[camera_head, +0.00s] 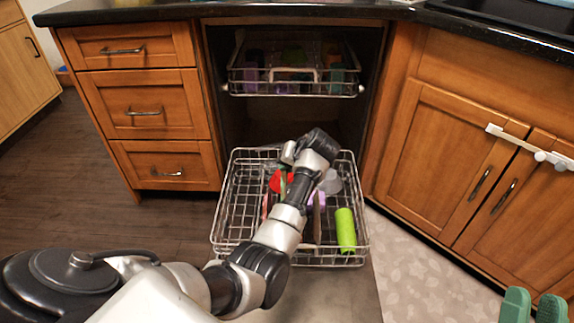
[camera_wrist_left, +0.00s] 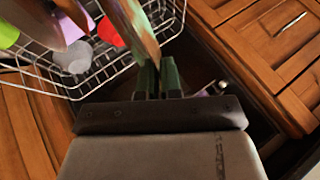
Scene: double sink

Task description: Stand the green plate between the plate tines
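My left arm reaches over the lower rack (camera_head: 226,215) in the head view. In the left wrist view, my left gripper (camera_wrist_left: 159,82) has its green fingers close on either side of a thin plate (camera_wrist_left: 138,28), seen nearly edge-on with a brown face and a patterned greenish face. The fingers appear shut on it. In the head view, a green sliver (camera_head: 283,187) shows beside my arm, probably this plate; the arm hides most of it. I cannot tell whether its lower edge is between tines. My right gripper (camera_head: 533,306) shows two separated green fingertips at the bottom right, open and empty.
The lower rack also holds a lime green cup (camera_head: 345,230), a red cup (camera_head: 281,181), a grey cup (camera_head: 331,182), a purple item and a brown upright plate (camera_head: 317,222). The loaded upper rack (camera_head: 292,75) is above. Cabinets (camera_head: 150,110) flank the dishwasher.

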